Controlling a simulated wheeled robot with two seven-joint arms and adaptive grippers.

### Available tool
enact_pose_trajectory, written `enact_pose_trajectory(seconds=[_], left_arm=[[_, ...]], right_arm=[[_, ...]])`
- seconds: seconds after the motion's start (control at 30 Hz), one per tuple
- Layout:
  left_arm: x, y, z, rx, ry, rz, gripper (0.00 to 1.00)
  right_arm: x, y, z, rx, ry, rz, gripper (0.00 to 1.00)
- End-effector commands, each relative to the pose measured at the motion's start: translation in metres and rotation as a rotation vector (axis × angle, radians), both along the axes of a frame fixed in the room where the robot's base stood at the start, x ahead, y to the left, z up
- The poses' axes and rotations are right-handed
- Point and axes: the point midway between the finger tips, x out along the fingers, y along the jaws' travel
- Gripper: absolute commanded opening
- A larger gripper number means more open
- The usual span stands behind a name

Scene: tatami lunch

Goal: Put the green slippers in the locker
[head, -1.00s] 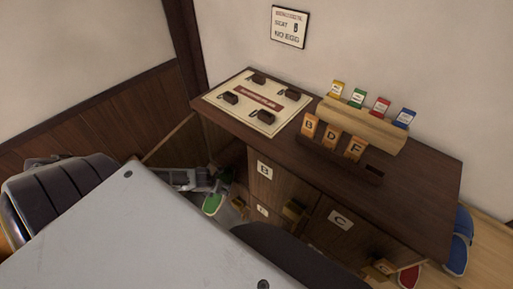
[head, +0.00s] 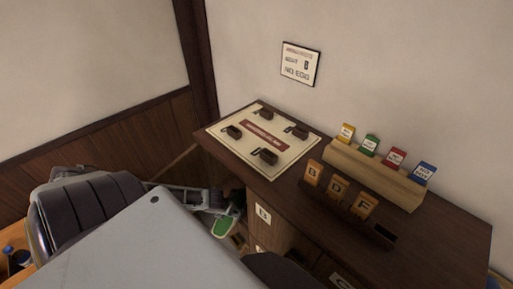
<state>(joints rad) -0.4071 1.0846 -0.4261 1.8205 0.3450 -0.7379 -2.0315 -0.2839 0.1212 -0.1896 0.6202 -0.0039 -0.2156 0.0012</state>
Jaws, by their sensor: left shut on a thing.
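The locker (head: 254,186) is a dark wooden cabinet with a B door (head: 263,215) and, lower right, a C door partly cut off by the frame. At its left end a compartment looks open and dark. My left gripper (head: 225,208) reaches in from the left at this opening and is shut on a green slipper (head: 222,228). The slipper hangs just below the fingers, its sole side lighter at the edge. My own body hides part of the area beneath. I cannot tell how far inside the slipper is. A second green slipper is not clearly visible. My right gripper is not in view.
A wall sign (head: 300,64) hangs behind. The wall closes off the back.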

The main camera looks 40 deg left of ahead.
Motion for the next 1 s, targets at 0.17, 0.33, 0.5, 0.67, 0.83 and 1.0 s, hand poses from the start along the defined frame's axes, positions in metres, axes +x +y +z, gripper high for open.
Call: enact_pose_trajectory(seconds=[0.17, 0.33, 0.5, 0.67, 0.83, 1.0], left_arm=[[0.002, 0.0, 0.0, 0.0, -0.001, 0.0, 0.49], [0.011, 0.004, 0.0, 0.001, -0.002, 0.002, 0.49], [0.028, 0.009, 0.0, 0.0, -0.003, 0.003, 0.49], [0.047, 0.014, 0.0, 0.0, -0.004, 0.004, 0.49], [0.065, 0.02, 0.0, -0.001, -0.003, 0.004, 0.49], [0.084, 0.026, 0.0, -0.001, -0.004, 0.003, 0.49]], right_arm=[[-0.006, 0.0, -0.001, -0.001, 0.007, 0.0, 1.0], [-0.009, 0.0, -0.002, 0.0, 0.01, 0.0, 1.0], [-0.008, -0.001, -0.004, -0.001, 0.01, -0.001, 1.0], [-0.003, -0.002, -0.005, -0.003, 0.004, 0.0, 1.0], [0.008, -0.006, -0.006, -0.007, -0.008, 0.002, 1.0], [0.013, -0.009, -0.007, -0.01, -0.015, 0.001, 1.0]])
